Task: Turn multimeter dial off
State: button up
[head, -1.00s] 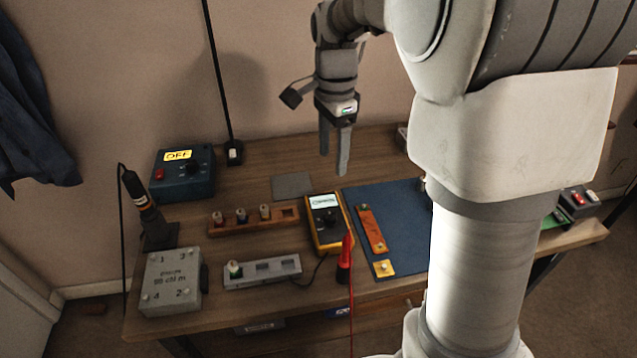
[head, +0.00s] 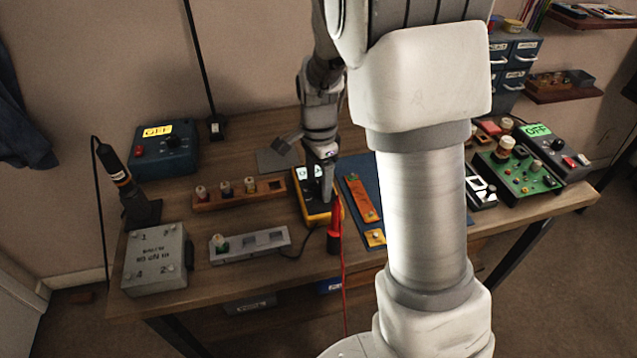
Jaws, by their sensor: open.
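The yellow-edged multimeter (head: 308,207) lies on the wooden bench, left of the blue mat. My gripper (head: 322,192) is over it, pointing down, with its fingers in front of the dial area. The gripper is open. The dial is hidden behind the fingers, so its setting cannot be read. Part of the pale display shows beside the fingers. I cannot tell whether the fingers touch the dial.
A red probe (head: 334,232) with a red lead stands close at the meter's right front. A wooden peg rack (head: 238,194) and a grey slotted block (head: 252,246) lie to the left. A blue box (head: 165,150) with an OFF label stands behind. Circuit boards are at right.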

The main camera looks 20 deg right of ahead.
jog(key=shift+f, duration=0.1)
grip_shut()
dwell(0.3)
jog(key=shift+n, duration=0.3)
jog(key=n+p, duration=0.1)
jog(key=n, duration=0.4)
jog(key=n+p, duration=0.1)
jog(key=n, duration=0.5)
jog(key=shift+n+p, duration=0.35)
jog(key=shift+n, duration=0.05)
jog(key=n+p, duration=0.1)
jog(key=n, duration=0.5)
jog(key=n+p, duration=0.2)
jog(key=n, duration=0.3)
jog(key=shift+n, duration=0.4)
